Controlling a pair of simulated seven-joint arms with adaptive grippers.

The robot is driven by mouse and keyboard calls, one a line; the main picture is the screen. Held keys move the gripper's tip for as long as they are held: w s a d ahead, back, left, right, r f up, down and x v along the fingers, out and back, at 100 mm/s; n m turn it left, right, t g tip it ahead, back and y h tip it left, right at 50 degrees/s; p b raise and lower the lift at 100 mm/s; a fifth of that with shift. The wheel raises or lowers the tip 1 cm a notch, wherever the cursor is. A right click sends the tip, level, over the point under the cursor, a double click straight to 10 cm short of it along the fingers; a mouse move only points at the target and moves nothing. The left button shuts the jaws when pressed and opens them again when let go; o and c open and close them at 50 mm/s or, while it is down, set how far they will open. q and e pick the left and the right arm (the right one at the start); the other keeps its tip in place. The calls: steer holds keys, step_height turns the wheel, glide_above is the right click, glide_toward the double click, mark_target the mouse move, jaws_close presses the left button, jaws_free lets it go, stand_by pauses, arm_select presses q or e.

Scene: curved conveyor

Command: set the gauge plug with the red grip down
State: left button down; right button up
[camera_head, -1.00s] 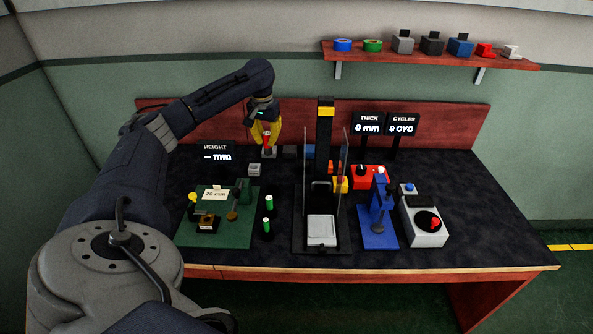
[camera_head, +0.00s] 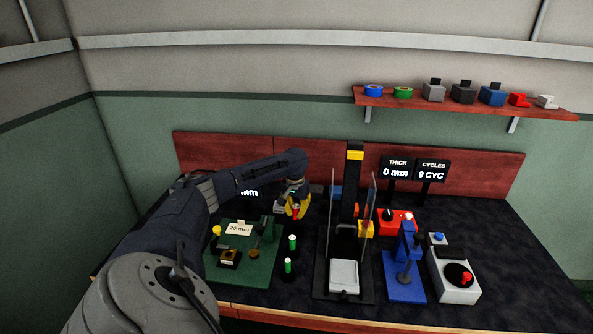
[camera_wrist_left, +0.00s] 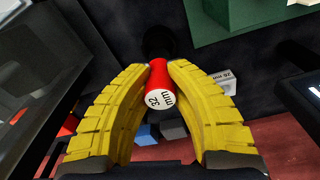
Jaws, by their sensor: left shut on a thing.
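My left gripper (camera_head: 297,212) has yellow fingers and is shut on the gauge plug with the red grip (camera_wrist_left: 158,78). The end of the red grip faces the left wrist camera and reads 32 mm. The plug's lower part is hard to make out against a dark round patch beyond it. In the head view the gripper hangs over the table behind two green-topped plugs (camera_head: 292,243). Whether the plug touches the table I cannot tell. My right gripper is not in view.
A green fixture board (camera_head: 255,275) with a 20 mm card lies to the left. A black stand with clear panels (camera_head: 344,277) is right of the green plugs. A grey block marked 26 mm (camera_wrist_left: 226,82) shows in the left wrist view. A blue press (camera_head: 404,289) is farther right.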

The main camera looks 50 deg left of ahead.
mark_target(296, 220)
arm_select(q)
steer(key=shift+f, duration=2.35)
steer(key=c, duration=1.3)
jaws_free()
steer(key=shift+f, duration=0.1)
steer(key=shift+c, duration=0.2)
steer(key=r, duration=1.2)
steer(key=shift+s+d+r, duration=0.1)
steer(key=shift+s+d, duration=0.1)
steer(key=shift+s, duration=0.2)
